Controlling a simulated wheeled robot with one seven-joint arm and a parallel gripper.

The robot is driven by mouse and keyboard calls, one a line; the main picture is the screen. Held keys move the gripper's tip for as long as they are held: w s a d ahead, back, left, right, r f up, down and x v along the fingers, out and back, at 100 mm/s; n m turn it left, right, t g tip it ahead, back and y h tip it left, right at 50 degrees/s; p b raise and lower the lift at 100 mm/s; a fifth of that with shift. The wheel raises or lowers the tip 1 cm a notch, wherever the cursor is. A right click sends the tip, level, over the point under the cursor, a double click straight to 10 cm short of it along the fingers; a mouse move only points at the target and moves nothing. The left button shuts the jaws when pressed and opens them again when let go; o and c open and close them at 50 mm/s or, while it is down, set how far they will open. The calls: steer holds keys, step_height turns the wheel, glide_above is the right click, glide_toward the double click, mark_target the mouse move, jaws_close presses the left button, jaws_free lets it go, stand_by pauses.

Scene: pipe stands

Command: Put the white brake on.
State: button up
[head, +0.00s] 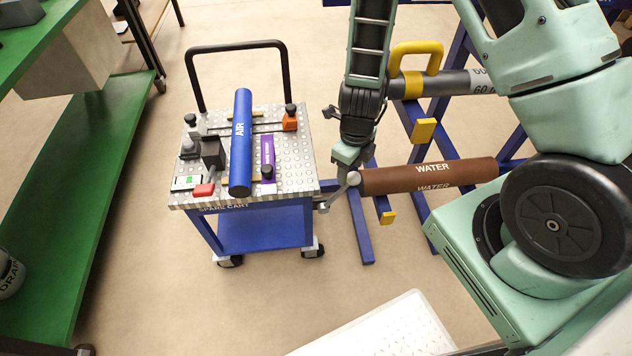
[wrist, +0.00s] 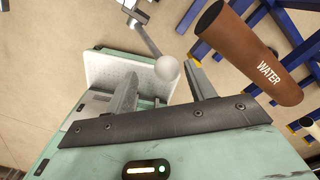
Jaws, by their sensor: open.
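The white brake knob (head: 353,178) is a ball on the end of a short grey lever (head: 326,204) at the right side of the spare cart (head: 306,187). The lever slants up and right from the cart to the knob. My gripper (head: 346,160) is open just above the knob, pointing down. In the wrist view, the white knob (wrist: 167,69) is between the two spread fingers of my gripper (wrist: 161,72), or just beyond their tips. I cannot tell whether either finger touches it. The lever (wrist: 144,32) runs away toward the top.
The brown WATER pipe (head: 430,176) ends close beside the knob; it is near the right finger in the wrist view (wrist: 248,54). Blue stands (head: 361,228) are behind it. The blue AIR pipe (head: 240,143) lies on the cart. A green bench (head: 90,190) stands left.

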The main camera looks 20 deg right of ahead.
steer(key=shift+r+p, duration=2.15)
steer(key=shift+r, duration=0.4)
steer(key=shift+f, duration=0.1)
steer(key=s+a+r+n+y+p, duration=0.1)
steer(key=s+a+r+n, duration=0.1)
steer(key=a+r+n, duration=0.6)
steer(key=s+a+r+n+y+p, duration=0.1)
steer(key=s+a+r+n+y, duration=0.15)
steer(key=a+r+n, duration=0.55)
steer(key=s+r+n+h, duration=0.1)
steer(key=s+r+n, duration=0.5)
steer(key=n, duration=0.5)
steer(key=s+d+r+n+h, duration=0.1)
steer(key=s+r+n+h, duration=0.1)
steer(key=s+r+n, duration=0.4)
steer(key=r+n, duration=0.1)
steer(key=n, duration=0.4)
steer(key=shift+s+r+p, duration=0.25)
steer(key=shift+s+p, duration=0.15)
